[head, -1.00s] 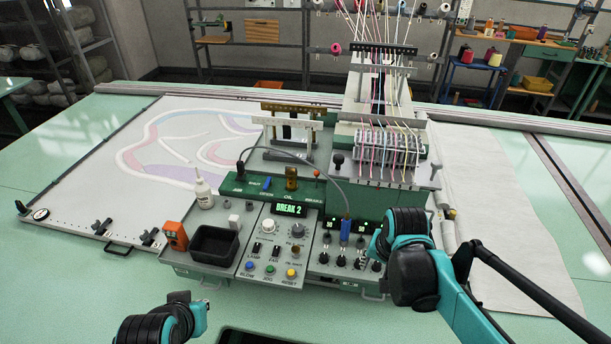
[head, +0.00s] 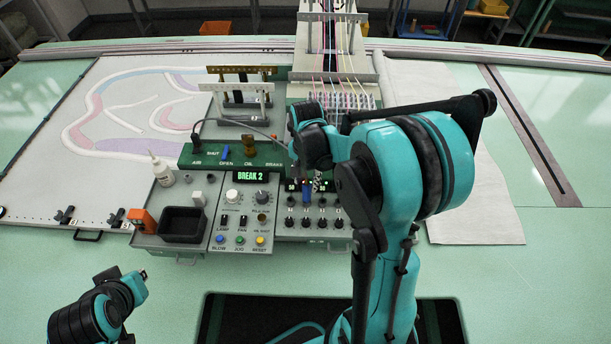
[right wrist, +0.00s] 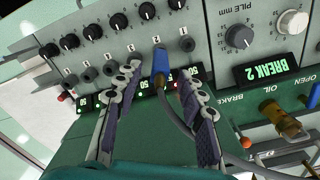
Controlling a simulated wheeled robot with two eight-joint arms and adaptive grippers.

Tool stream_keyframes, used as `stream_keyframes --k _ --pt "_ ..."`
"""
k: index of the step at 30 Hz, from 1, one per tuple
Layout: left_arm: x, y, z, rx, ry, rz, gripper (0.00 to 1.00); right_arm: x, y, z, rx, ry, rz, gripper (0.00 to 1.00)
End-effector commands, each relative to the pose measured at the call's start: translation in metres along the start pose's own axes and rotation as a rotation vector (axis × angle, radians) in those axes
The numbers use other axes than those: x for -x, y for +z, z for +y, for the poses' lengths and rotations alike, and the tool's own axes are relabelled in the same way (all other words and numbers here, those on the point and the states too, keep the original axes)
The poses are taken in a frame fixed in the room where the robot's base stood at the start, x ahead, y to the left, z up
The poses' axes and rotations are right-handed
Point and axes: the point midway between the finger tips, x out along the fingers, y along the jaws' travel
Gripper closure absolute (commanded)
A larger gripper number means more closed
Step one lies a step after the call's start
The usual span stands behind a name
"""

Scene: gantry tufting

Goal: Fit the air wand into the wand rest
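A blue-bodied piece with a grey hose, which looks like the air wand, sits at the knob panel in the right wrist view (right wrist: 160,68). It also shows small in the head view (head: 306,196). My right gripper (right wrist: 158,80) is open, with one finger on either side of the blue piece and gaps to both fingers. In the head view my right gripper (head: 318,183) is mostly hidden by its own arm. I cannot make out the wand rest for certain. My left gripper (head: 142,279) is low at the left, away from the console; its finger opening does not show.
The green manifold (head: 201,158) carries the hose and an amber oil cup (head: 249,145). A black tray (head: 183,225), an orange block (head: 142,220) and a white bottle (head: 162,172) stand at the console's left. Threaded needles stand behind. The table front is clear.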

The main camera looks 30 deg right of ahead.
Motion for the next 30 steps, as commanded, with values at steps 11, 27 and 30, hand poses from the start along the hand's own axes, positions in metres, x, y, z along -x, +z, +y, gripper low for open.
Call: stream_keyframes --k 11,27,30 --pt "-0.037 0.026 0.0 0.0 0.0 0.0 1.0 -0.058 0.0 0.0 0.0 -0.001 0.001 0.6" --pt "-0.051 0.036 0.0 0.0 0.0 0.0 1.0 -0.078 0.0 0.0 0.001 0.0 0.0 0.6" --pt "-0.051 0.036 0.0 0.0 0.0 0.0 1.0 -0.078 0.0 0.0 0.001 0.0 0.0 0.6"
